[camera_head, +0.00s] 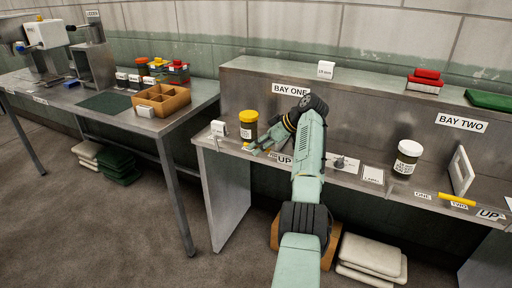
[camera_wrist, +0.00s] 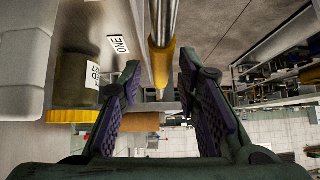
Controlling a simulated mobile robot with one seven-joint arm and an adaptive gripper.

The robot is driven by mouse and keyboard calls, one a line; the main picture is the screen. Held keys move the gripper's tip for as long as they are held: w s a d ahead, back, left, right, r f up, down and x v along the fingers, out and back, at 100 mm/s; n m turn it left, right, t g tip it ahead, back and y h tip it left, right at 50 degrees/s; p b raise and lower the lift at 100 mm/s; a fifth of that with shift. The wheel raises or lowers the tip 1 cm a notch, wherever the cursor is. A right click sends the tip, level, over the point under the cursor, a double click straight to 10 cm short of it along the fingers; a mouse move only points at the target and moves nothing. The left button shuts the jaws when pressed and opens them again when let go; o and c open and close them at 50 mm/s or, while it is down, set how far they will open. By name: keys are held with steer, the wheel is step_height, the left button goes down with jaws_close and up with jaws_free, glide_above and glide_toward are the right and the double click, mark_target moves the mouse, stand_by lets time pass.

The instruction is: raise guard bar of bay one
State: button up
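The guard bar of bay one is a metal rod with a yellow grip (camera_wrist: 162,62) in the wrist view. In the head view my arm and gripper largely cover it at the bay's front edge. My gripper (camera_head: 257,148) is at that edge, just right of the yellow-lidded jar. In the wrist view my gripper (camera_wrist: 160,78) is open, its fingers on either side of the grip, with visible gaps. Contact cannot be seen. The BAY ONE sign (camera_head: 291,91) is on the back panel. An UP label (camera_head: 285,160) is on the front edge.
The yellow-lidded jar (camera_head: 248,126) stands close left of my gripper and also shows in the wrist view (camera_wrist: 76,85). A white-lidded jar (camera_head: 406,158) and bay two's yellow grip (camera_head: 455,199) are to the right. A side table holds a wooden tray (camera_head: 161,99).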

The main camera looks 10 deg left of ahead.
steer(key=v, duration=1)
